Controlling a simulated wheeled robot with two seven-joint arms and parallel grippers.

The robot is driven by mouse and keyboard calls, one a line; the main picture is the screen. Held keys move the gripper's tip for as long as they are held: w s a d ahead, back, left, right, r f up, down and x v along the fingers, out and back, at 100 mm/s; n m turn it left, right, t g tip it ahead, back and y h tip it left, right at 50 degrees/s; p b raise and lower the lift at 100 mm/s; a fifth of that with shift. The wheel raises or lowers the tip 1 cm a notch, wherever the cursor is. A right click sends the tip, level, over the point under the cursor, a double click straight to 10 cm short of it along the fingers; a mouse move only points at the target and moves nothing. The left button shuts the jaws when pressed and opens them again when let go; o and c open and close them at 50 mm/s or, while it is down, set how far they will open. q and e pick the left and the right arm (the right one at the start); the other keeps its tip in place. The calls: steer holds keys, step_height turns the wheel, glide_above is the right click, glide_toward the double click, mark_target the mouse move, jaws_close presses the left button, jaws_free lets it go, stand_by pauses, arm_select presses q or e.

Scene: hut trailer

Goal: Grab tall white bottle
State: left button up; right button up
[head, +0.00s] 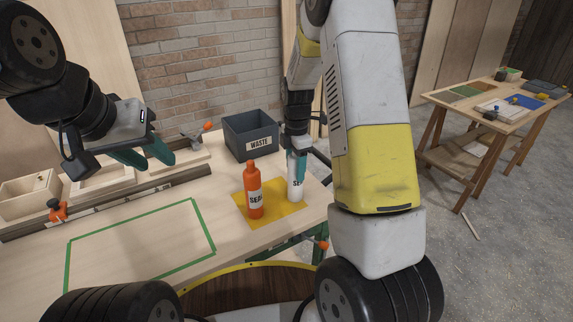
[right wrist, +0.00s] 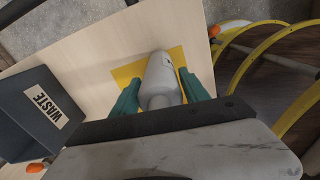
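The tall white bottle (head: 296,192) stands upright on a yellow mat (head: 287,217) at the right end of the workbench. My right gripper (head: 298,166) comes down over its top. In the right wrist view the white bottle (right wrist: 161,77) lies between the two teal fingers of my right gripper (right wrist: 160,84), one on each side, with small gaps apparent. These fingers look open around it. An orange bottle (head: 253,190) stands just left of it on the same mat. My left gripper (head: 146,157) is open and empty above the left part of the bench.
A dark waste bin (head: 251,135) stands behind the bottles, and also shows in the right wrist view (right wrist: 40,113). A green taped outline (head: 140,243) marks clear bench at the left. Wooden trays (head: 100,181) sit at the back. Another table (head: 487,113) stands far right.

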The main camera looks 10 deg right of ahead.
jaws_close()
